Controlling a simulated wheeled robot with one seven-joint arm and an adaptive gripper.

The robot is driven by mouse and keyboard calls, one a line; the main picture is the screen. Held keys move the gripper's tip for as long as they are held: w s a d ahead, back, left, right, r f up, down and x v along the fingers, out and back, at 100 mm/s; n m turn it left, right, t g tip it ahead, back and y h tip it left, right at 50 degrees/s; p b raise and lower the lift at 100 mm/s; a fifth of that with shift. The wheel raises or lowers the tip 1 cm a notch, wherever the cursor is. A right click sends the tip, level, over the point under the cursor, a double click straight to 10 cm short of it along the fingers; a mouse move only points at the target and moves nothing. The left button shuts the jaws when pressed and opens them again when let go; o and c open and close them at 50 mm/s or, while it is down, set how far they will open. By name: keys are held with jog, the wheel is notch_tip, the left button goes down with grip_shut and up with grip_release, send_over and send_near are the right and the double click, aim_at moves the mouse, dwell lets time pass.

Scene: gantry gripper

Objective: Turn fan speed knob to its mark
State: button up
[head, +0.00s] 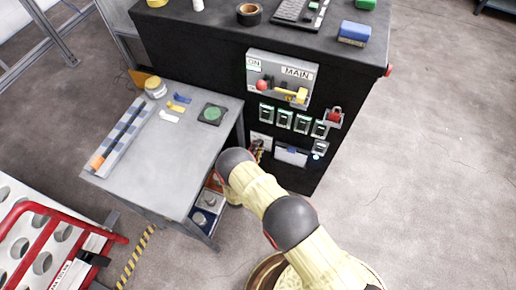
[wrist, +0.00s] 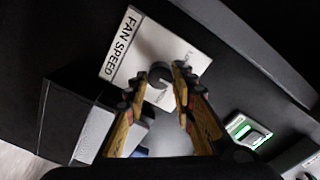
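In the wrist view, the fan speed knob (wrist: 159,74) is a dark round knob on a pale plate (wrist: 121,60) marked "FAN SPEED". Small print on the plate's other side is too blurred to read, and I cannot make out the mark or the knob's pointer. My gripper (wrist: 160,76) reaches the plate, with one fingertip on each side of the knob. The fingers are partly drawn together. I cannot tell whether they touch the knob.
The dark cabinet (head: 200,45) carries a MAIN switch panel (head: 277,76) and several small green-lit switches (head: 283,118). A red button (head: 334,116) sits at their right. A grey side table (head: 185,160) stands left of my arm. The floor at right (head: 430,170) is clear.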

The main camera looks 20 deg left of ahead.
grip_shut()
jog(key=shift+m, duration=0.3)
jog(key=m+b, duration=0.4)
jog(key=m, duration=0.7)
jog(key=shift+f+b, duration=0.1)
jog(key=shift+b, duration=0.3)
jog(key=shift+m, duration=0.3)
jog(key=o, duration=0.6)
grip_release()
jog(key=shift+c, duration=0.2)
jog(key=shift+s, duration=0.1)
